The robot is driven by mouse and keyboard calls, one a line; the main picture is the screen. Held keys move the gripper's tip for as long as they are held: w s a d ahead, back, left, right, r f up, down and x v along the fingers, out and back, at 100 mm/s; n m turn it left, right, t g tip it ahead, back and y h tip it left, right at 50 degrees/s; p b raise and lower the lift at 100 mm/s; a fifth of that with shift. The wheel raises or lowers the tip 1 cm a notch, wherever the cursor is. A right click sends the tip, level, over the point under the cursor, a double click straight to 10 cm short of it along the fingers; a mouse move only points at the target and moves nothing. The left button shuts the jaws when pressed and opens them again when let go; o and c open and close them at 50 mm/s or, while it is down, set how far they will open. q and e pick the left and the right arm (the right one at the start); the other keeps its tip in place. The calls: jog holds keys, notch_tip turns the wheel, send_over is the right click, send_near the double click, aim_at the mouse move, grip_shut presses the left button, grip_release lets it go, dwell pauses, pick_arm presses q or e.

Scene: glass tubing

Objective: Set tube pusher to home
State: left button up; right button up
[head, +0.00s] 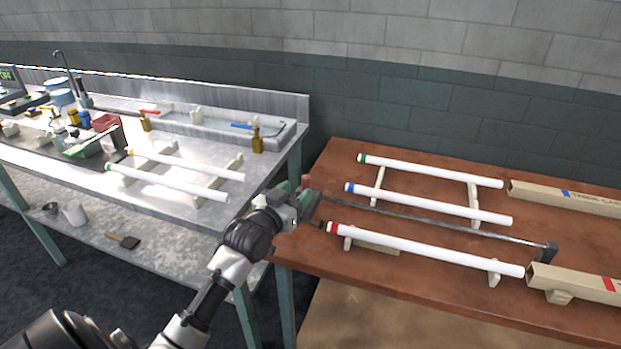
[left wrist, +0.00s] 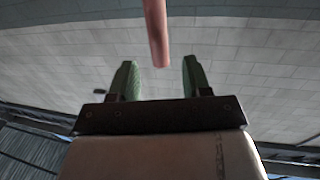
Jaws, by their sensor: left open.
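The tube pusher (head: 430,220) is a long thin grey rod lying across the brown table, between the blue-capped and red-capped white tubes. A dark block (head: 547,252) is at its right end, and a reddish-pink handle (head: 305,181) shows at its left end. My left gripper (head: 308,200) is at that left end, by the table's left edge. My right gripper is not in view.
White tubes with green (head: 430,171), blue (head: 430,205) and red (head: 425,249) ends rest on supports. Cardboard boxes (head: 565,196) lie at the table's right. A metal bench (head: 60,170) with bottles and tubes stands left, across a narrow gap.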

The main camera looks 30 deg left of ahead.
aim_at(304, 185)
pick_arm(q)
jog(key=w, duration=0.7)
jog(key=shift+a, duration=0.15)
jog(key=shift+s, duration=0.1)
grip_shut()
